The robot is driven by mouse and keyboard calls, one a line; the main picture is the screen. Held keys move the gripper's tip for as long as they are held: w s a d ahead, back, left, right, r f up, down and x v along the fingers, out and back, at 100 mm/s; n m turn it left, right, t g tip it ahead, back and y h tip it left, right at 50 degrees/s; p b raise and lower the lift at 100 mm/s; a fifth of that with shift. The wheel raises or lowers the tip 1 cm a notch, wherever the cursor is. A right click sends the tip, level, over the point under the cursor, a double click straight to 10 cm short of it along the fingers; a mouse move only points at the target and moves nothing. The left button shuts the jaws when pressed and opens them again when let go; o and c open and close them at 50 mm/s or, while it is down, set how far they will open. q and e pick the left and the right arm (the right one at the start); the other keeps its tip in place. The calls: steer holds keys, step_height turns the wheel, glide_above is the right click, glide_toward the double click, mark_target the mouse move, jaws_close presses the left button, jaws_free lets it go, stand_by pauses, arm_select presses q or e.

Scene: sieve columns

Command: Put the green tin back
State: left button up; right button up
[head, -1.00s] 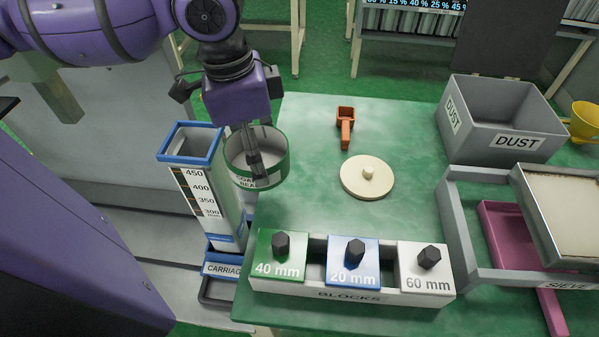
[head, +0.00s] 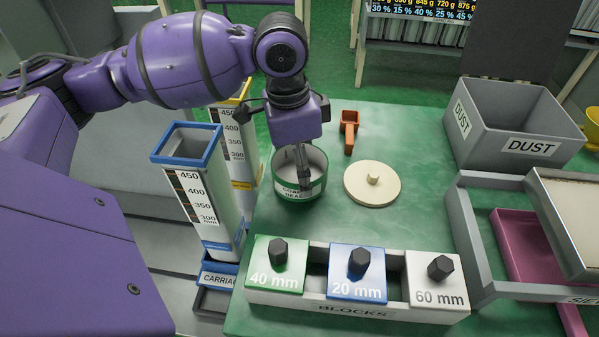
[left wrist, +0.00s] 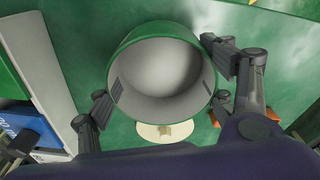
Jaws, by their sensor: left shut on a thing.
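The green tin (head: 290,197), with a green band and a partly covered white label, is over the left part of the green table. My left gripper (head: 304,172) is shut on it from above. In the left wrist view, the tin (left wrist: 150,42) is between the fingers of my left gripper (left wrist: 161,78). It looks upright, with its open mouth towards the camera and a pale, empty-looking inside. I cannot tell whether its base touches the table. A round cream lid (head: 372,184) with a knob lies to its right. My right gripper is not in view.
A blue-rimmed column (head: 205,190) stands left of the table, a yellow-rimmed one (head: 236,140) behind it. The blocks rack (head: 355,311) is in front of the tin. An orange scoop (head: 349,130) lies behind the lid. The dust box (head: 515,125) and grey sieve frame (head: 480,245) are right.

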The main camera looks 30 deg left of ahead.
mark_target(293, 180)
arm_select(q)
steer(key=shift+f, duration=0.9)
steer(key=o, duration=1.6)
step_height(293, 180, up, 12)
steer(key=a+p, duration=0.1)
steer(key=p, duration=0.1)
steer(key=shift+s+p, duration=0.35)
steer(key=shift+s, duration=0.05)
